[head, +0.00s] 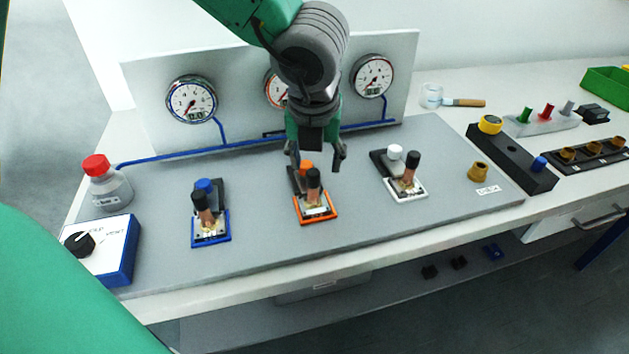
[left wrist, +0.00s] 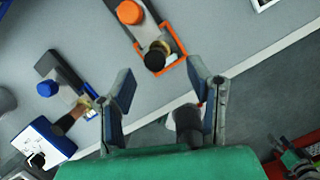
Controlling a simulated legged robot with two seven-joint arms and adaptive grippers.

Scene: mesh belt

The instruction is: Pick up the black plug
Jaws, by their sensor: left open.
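No separate plug is plainly identifiable as the black one. Three valves with black-topped handles stand on the grey panel: a blue-framed valve (head: 209,226), an orange-framed valve (head: 317,207) and a white-framed valve (head: 407,186). My left gripper (head: 316,155) is open and empty above and behind the orange-framed valve. In the left wrist view, the orange-framed valve (left wrist: 156,56) lies beyond the open fingers, apart from them, with the blue-framed valve (left wrist: 80,98) to the left. A black block (head: 512,158) at the right holds a yellow and a blue plug.
Gauges (head: 191,99) stand on an upright board behind the valves. A red-capped bottle (head: 107,183) and a blue-white dial box (head: 101,249) are at the left. A brass fitting (head: 479,171) sits on the panel's right. Small dark items (head: 459,262) lie below the counter.

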